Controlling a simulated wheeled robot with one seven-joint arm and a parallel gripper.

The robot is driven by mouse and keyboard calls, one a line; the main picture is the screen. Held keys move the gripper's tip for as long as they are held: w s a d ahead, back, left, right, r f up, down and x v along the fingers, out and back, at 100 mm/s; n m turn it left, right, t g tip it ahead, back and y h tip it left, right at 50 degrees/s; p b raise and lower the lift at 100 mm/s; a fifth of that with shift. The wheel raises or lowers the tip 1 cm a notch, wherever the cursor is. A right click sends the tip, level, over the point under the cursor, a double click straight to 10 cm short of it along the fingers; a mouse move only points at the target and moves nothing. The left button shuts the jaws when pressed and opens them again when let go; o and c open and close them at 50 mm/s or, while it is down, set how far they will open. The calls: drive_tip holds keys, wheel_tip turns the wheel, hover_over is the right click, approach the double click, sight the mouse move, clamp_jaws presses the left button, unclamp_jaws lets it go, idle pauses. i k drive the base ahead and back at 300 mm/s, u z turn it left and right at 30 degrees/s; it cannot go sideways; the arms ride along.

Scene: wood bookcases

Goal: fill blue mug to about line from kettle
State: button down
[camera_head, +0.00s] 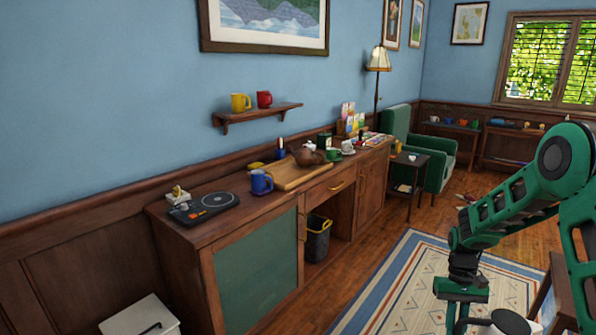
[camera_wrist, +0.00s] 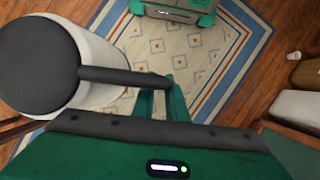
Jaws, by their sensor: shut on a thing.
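The blue mug (camera_head: 261,182) stands upright on the wooden cabinet, beside the cutting board. Its inside and any line on it are too small to see. The kettle (camera_wrist: 98,92) fills the left of the wrist view, with a white body, a dark round lid and a dark handle. My gripper (camera_wrist: 160,100) is shut on that handle. In the head view the white kettle (camera_head: 510,322) shows at the bottom right edge, partly cut off. It is held over the rug side of the room, well away from the mug. The spout is not clearly visible.
The wooden cabinet (camera_head: 187,228) bears a black hotplate (camera_head: 217,201), a cutting board (camera_head: 294,174), a brown teapot (camera_head: 308,156) and a green cup (camera_head: 332,155). Yellow (camera_head: 240,102) and red (camera_head: 264,99) mugs stand on a wall shelf. The patterned rug (camera_head: 400,290) is largely clear.

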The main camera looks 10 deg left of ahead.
sight(258, 178)
drive_tip(key=z, duration=0.1)
drive_tip(key=i, duration=1.4)
drive_tip(key=u, duration=0.8)
drive_tip(key=i, duration=0.3)
drive_tip(key=u, duration=0.3)
